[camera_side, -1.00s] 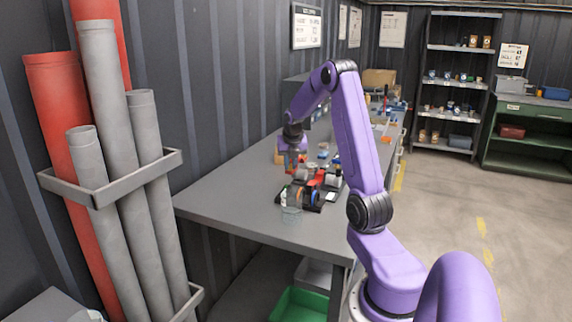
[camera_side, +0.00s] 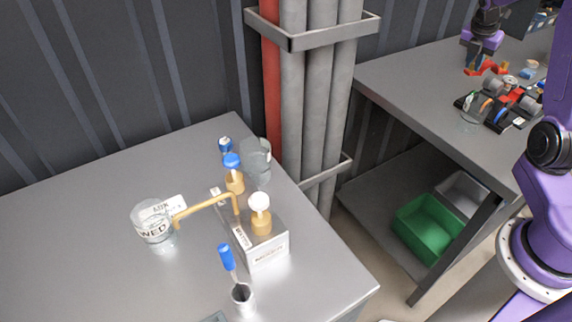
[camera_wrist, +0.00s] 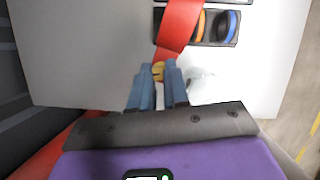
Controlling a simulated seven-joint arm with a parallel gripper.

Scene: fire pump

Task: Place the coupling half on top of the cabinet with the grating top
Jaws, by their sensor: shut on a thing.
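My gripper hangs over the grey workbench (camera_side: 400,80) at the upper right of the side view. In the wrist view its blue fingers (camera_wrist: 158,88) are nearly together, shut on a small piece with a yellow end (camera_wrist: 158,71). A red piece (camera_wrist: 178,25) runs from that end up the view; red also shows just under the gripper in the side view (camera_side: 487,69). I cannot tell whether this is the coupling half. No cabinet with a grating top can be made out in the present views.
Grey and red pipes (camera_side: 315,100) stand in a rack left of the bench. A nearer grey table (camera_side: 60,250) holds a jar (camera_side: 153,222), a brass tap and tools.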

